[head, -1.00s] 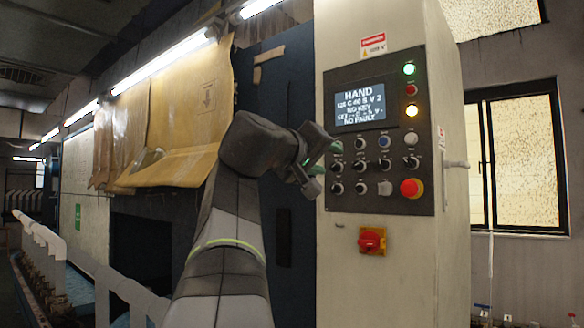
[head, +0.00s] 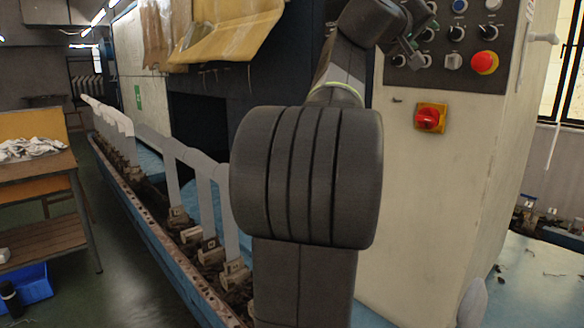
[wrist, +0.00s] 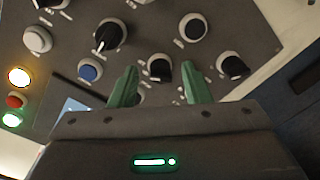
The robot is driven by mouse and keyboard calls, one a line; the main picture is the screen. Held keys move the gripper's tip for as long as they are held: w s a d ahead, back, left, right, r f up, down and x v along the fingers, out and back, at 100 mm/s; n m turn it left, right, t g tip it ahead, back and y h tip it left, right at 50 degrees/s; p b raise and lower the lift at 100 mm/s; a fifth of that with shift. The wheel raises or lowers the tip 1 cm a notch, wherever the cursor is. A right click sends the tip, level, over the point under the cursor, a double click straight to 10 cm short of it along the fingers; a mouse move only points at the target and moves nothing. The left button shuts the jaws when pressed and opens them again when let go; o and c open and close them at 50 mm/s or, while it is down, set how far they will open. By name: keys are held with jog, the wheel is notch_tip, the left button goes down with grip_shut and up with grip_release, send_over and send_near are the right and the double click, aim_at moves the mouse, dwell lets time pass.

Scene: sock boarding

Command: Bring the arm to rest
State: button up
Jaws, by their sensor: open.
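My gripper (head: 418,32) is at the upper right of the head view, in front of the left part of the control panel (head: 440,80). My arm rises through the middle and bends near the top edge. In the wrist view my gripper (wrist: 160,86) shows two green fingers, apart, with nothing between them. Behind them is the panel (wrist: 60,52) with black knobs, a blue button (wrist: 89,71) and lit yellow (wrist: 18,77) and green (wrist: 11,119) lamps. I cannot tell whether a finger touches a knob.
A red emergency button (head: 484,62) and a red-yellow switch (head: 431,117) are right of my arm. A railed machine bed (head: 150,215) runs along the left. A wooden table (head: 40,190) holds white cloth (head: 32,149). The floor between is clear.

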dwell(0.4)
jog(key=f+b+v, duration=0.1)
jog(key=b+v, duration=0.1)
jog(key=v, duration=1.1)
jog(key=x, duration=0.4)
jog(key=p+x, duration=0.1)
jog(key=x, duration=0.3)
jog(key=r+p+x, duration=0.1)
jog(key=x, duration=0.4)
jog(key=shift+d, duration=0.1)
jog(key=n+p, duration=0.6)
jog(key=n, duration=0.3)
jog(key=n+h+p, duration=0.1)
jog(key=n+p, duration=0.6)
jog(key=n, duration=0.3)
jog(key=shift+w+r+n+g, duration=0.2)
jog(key=shift+n+g, duration=0.1)
jog(key=shift+g, duration=0.1)
jog(key=shift+s, duration=0.15)
